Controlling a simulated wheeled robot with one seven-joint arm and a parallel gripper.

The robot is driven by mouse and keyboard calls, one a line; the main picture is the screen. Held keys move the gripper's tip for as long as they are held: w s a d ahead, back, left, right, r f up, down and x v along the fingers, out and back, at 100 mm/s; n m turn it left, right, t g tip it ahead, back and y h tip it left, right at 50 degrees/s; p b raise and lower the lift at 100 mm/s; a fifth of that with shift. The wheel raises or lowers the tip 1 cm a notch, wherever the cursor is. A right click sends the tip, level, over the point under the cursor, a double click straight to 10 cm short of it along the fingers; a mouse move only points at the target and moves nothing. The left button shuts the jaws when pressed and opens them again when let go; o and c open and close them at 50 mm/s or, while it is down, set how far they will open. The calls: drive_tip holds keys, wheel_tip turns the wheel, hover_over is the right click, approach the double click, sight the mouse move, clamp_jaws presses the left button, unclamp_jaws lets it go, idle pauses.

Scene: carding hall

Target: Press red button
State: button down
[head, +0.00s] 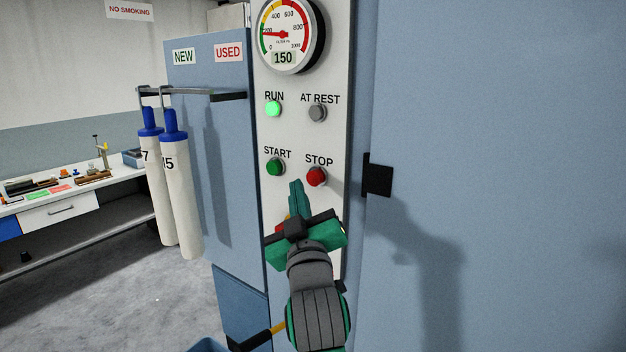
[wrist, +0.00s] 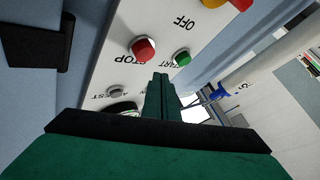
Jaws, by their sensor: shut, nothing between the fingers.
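The red button (head: 317,176) sits under the STOP label on the pale control panel (head: 335,60). It also shows in the wrist view (wrist: 143,48), left of the fingertips. The green START button (head: 275,167) is to its left in the head view and shows in the wrist view (wrist: 182,58). My gripper (head: 297,188) is green, with its fingers shut and empty. In the head view its tips appear just below and left of the red button. In the wrist view the fingertips (wrist: 160,80) point between the two buttons and appear apart from them.
The RUN lamp (head: 273,108) is lit green; the AT REST lamp (head: 317,113) is grey. A gauge (head: 291,33) above reads 150. A black latch (head: 377,179) juts out at right. White filter tubes (head: 181,195) hang at left from a rail (head: 200,94).

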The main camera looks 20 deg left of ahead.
sight(308, 175)
drive_tip(key=shift+w+d, duration=0.2)
drive_tip(key=shift+w, duration=0.35)
drive_tip(key=shift+w+d, duration=0.2)
drive_tip(key=shift+w, duration=0.35)
idle(1.3)
drive_tip(key=shift+w+d, duration=0.1)
drive_tip(key=shift+w, duration=0.3)
drive_tip(key=shift+w+d, duration=0.2)
drive_tip(key=shift+w, duration=0.3)
idle(0.9)
drive_tip(key=shift+s, duration=0.1)
drive_tip(key=shift+s+a, duration=0.35)
drive_tip(key=shift+s, duration=0.5)
drive_tip(key=s, duration=0.1)
drive_tip(key=s+a, duration=0.1)
drive_tip(key=s, duration=0.2)
drive_tip(key=shift+s+a, duration=0.35)
